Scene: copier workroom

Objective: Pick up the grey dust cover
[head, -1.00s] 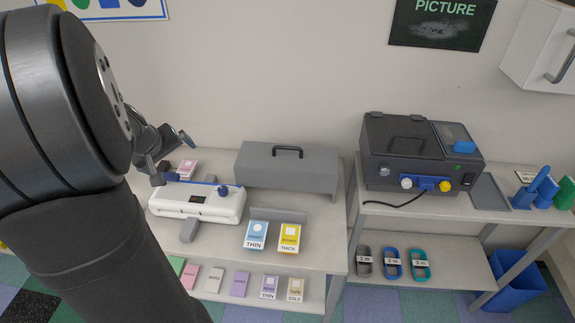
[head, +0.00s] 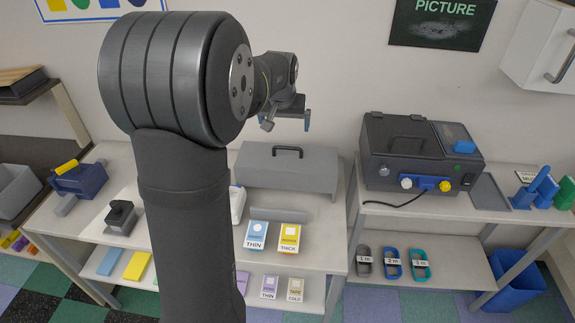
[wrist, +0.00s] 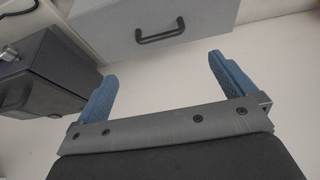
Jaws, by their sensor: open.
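The grey dust cover (head: 285,174) is a long grey box shape with a black handle (head: 287,149) on top. It stands at the back of the middle table, against the wall. My gripper (head: 288,122) is above the cover, near its handle, open and empty. In the wrist view the cover (wrist: 205,18) and its handle show at the top, beyond the two blue fingertips (wrist: 165,72), not between them. What lies under the cover is hidden.
Blue and yellow cards (head: 257,235) lie in front of the cover. A white device (head: 237,205) is partly hidden behind my arm. Wall is close behind.

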